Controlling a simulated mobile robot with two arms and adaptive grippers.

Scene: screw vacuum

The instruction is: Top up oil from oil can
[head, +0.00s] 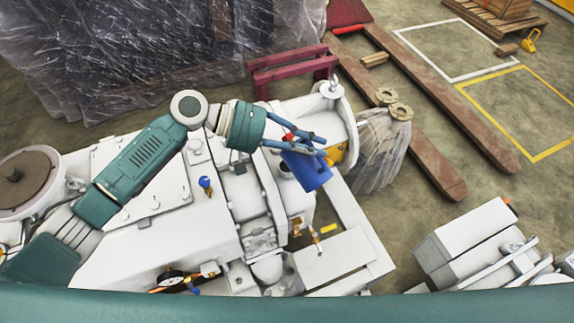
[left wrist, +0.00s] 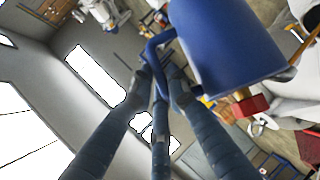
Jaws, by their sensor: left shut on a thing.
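The blue oil can (head: 306,171) hangs tilted at the tip of my left gripper (head: 322,146), above the right part of the white pump machine (head: 165,235). In the left wrist view the can (left wrist: 225,45) is large, and my left gripper's fingers (left wrist: 162,80) close around its looped handle (left wrist: 156,48). The can hides part of the machine below it. I cannot tell whether its spout touches an opening. A red fitting (head: 289,136) shows beside the fingers. My right gripper is not in view.
A plastic-wrapped part (head: 383,150) stands right of the can. A dark wrapped load (head: 150,45) and a dark red stand (head: 292,70) are behind. A blue knob (head: 205,183) sticks up from the machine.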

